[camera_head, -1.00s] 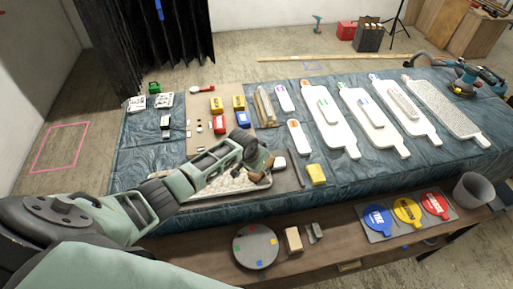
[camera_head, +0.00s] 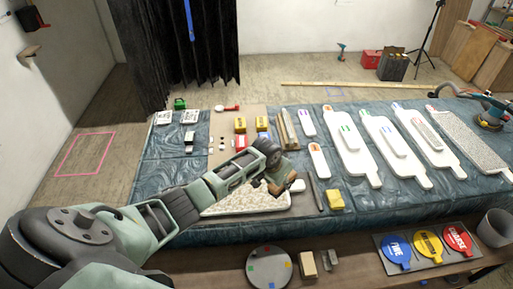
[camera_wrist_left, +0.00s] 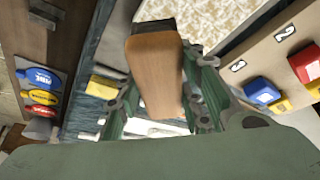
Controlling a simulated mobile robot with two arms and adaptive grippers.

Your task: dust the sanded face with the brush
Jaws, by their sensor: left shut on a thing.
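My left gripper (camera_head: 279,174) is shut on a brush with a brown wooden body (camera_head: 282,186). In the left wrist view the wooden body (camera_wrist_left: 157,70) sits between the green fingers, with a dark band along its edge. The bristles are hard to make out. The pale speckled panel (camera_head: 240,202) lies on the blue-covered table, below and left of the brush, partly hidden by my arm. Its mottled face also shows in the left wrist view (camera_wrist_left: 225,18). The brush appears above the panel's right end; I cannot tell whether it touches. My right gripper is out of view.
A yellow block (camera_head: 335,200) and a dark bar (camera_head: 314,190) lie right of the brush. White paddle-shaped boards (camera_head: 352,150) fill the table's right. A round disc (camera_head: 269,266) and a tray of coloured paddles (camera_head: 392,262) lie on the front shelf.

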